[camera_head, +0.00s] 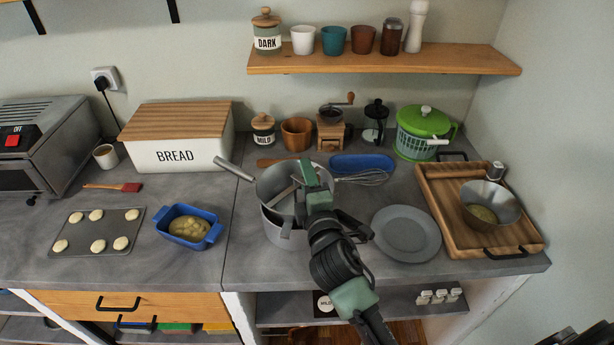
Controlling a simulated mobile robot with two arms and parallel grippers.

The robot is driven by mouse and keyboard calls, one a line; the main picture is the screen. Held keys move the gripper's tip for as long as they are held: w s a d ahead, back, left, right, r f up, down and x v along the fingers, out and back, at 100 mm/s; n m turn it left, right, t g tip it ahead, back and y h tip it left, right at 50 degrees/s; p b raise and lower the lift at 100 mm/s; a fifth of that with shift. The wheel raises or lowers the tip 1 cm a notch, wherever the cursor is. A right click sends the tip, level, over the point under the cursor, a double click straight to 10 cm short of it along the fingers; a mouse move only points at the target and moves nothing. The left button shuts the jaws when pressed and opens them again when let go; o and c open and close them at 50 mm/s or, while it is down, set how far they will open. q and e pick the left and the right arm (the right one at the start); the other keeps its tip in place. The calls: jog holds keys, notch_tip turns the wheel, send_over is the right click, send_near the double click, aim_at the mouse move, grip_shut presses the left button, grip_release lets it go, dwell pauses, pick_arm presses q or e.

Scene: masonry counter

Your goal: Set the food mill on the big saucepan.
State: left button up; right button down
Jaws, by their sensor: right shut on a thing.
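The food mill (269,184) is a grey metal bowl with a long handle pointing to the upper left. It is at the big saucepan (283,238), a grey metal pot on the counter, and overlaps its top in the picture. I cannot tell whether the mill rests on the rim or is held just above it. My right gripper (306,168) reaches in from the front and is shut on the food mill at its right side. The gripper and arm hide the right part of both mill and pan. My left gripper is not in view.
A grey plate (406,234) and a wooden tray (450,222) with a metal bowl (490,204) are at the right. A whisk (365,178) lies behind the arm. A blue dish (188,228) stands left of the pan. A bread box (180,137) stands behind.

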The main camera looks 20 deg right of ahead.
jog(key=shift+r, duration=0.1)
jog(key=c, duration=0.8)
grip_release()
jog(key=shift+o, duration=0.2)
jog(key=shift+s+f, duration=0.2)
jog(key=s+b, duration=0.2)
jog(key=s, duration=0.5)
jog(key=shift+s+a+r, duration=0.2)
jog(key=shift+a, duration=0.2)
jog(key=shift+s, duration=0.1)
